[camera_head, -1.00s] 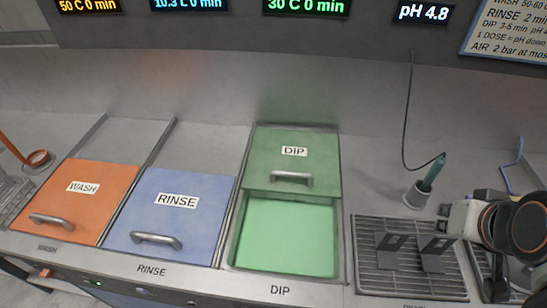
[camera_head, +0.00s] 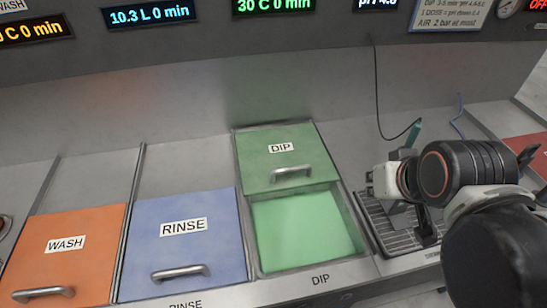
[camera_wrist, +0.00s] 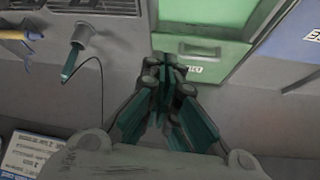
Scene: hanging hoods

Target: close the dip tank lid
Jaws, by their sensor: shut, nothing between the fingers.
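The green dip lid (camera_head: 287,155) is slid to the back of the dip tank, with its "DIP" label and a metal bar handle (camera_head: 292,173) near its front edge. The front of the dip tank (camera_head: 305,230) is open and shows bright green liquid. My gripper (camera_head: 368,182) is to the right of the lid, apart from it, over the drain area. In the wrist view my gripper (camera_wrist: 166,80) has its fingers together and empty. The dip lid (camera_wrist: 195,68) and its handle (camera_wrist: 199,48) lie past the fingertips there, upside down in that picture.
The orange wash lid (camera_head: 65,258) and blue rinse lid (camera_head: 184,240) cover the fronts of their tanks on the left. A drain rack (camera_head: 400,238) is under my arm. A pH probe in a holder (camera_wrist: 80,38) with a cable stands right of the dip tank.

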